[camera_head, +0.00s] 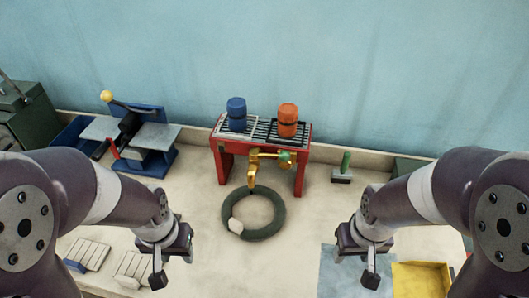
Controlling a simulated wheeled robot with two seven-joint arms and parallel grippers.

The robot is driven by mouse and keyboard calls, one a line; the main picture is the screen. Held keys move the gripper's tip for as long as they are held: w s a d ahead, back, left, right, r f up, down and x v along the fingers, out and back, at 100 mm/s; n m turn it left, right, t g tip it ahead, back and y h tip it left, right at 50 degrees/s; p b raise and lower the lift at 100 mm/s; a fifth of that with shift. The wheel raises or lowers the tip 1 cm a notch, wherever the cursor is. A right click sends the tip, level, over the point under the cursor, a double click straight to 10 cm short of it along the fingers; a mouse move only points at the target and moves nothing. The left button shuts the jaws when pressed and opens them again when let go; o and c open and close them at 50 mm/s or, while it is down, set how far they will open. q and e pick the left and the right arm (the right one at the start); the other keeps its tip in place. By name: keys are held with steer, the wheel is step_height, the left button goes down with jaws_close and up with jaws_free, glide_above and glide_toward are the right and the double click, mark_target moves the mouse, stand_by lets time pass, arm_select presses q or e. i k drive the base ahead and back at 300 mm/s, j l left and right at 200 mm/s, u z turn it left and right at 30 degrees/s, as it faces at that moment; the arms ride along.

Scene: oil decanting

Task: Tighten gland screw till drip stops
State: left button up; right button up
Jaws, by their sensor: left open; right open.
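A brass tap (268,160) with a small green part on its right side sits at the front of a red stand (224,160). Its spout points down over a dark green ring (276,222) lying on the bench. The gland screw and any drip are too small to make out. My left gripper (158,272) is open and empty, low and left of the ring. My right gripper (371,272) is open and empty, right of the ring over a blue-grey mat (328,280). Both are well apart from the tap.
A blue container (237,114) and an orange container (287,120) stand on the red stand's grate. A green-handled tool (344,168) is right of the stand. A blue lever device (160,160) is at left. A yellow tray (420,280) is at front right. Slatted blocks (133,266) lie at front left.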

mark_target(287, 165)
steer(key=j+z, duration=0.5)
steer(key=k+j+z, duration=0.15)
steer(key=j+z, duration=0.35)
steer(key=j, duration=0.15)
